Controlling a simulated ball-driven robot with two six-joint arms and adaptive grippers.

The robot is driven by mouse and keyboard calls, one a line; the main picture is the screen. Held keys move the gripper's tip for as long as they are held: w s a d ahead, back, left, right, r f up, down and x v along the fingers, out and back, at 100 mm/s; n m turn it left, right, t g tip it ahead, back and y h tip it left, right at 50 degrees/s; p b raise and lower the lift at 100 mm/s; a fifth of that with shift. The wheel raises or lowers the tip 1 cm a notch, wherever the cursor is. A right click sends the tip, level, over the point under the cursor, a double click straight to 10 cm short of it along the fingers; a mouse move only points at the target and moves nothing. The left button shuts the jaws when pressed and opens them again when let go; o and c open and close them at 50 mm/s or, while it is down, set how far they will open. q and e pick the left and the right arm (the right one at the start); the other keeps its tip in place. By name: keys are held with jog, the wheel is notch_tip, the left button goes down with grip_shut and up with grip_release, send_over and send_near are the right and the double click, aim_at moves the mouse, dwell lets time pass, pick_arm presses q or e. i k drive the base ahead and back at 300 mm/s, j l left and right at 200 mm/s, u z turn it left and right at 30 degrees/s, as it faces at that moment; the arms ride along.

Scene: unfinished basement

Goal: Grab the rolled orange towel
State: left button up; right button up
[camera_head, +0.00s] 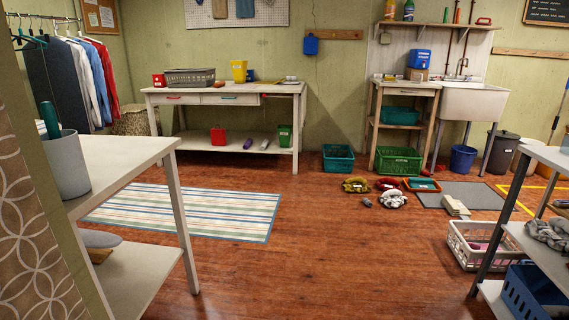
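I cannot make out a rolled orange towel in the head view. Crumpled cloths lie on the wooden floor in the middle right: an olive-yellow one (355,185), a dark red one (386,184) and a grey-white one (393,200). Beside them is a shallow orange-rimmed tray (436,189) with something teal in it. A white basket (462,255) on the floor at right holds a pinkish thing, too small to identify. Neither of my grippers is in view.
A white table (125,150) stands close at left, and a grey shelf unit (540,155) close at right. A workbench (225,93) and a sink (474,101) line the back wall. A striped rug (190,212) lies left of centre. The central floor is clear.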

aim_at(220, 84)
jog(key=i+l, duration=0.15)
jog(key=i, duration=0.65)
jog(key=i+l, duration=0.1)
jog(key=i, duration=0.75)
jog(key=i+l, duration=0.15)
jog(key=i, duration=0.65)
jog(key=i+j+u, duration=0.2)
jog(key=i, duration=0.3)
jog(key=i+l+u, duration=0.2)
jog(key=i, duration=0.35)
jog(key=i+u, duration=0.25)
jog(key=i, duration=0.25)
jog(key=i+l+u, duration=0.2)
jog(key=i, duration=0.35)
jog(key=i+l+u, duration=0.2)
jog(key=i, duration=0.3)
jog(key=i+j+u, duration=0.15)
jog(key=i+u, duration=0.15)
jog(key=i, duration=0.4)
jog(key=i+u, duration=0.35)
jog(key=i, duration=0.3)
jog(key=i+l+u, duration=0.3)
jog(key=i, duration=0.4)
jog(key=i+j+z, duration=0.15)
jog(key=i, duration=0.35)
jog(key=i+j+z, duration=0.15)
jog(key=i, duration=0.3)
jog(key=j, duration=0.1)
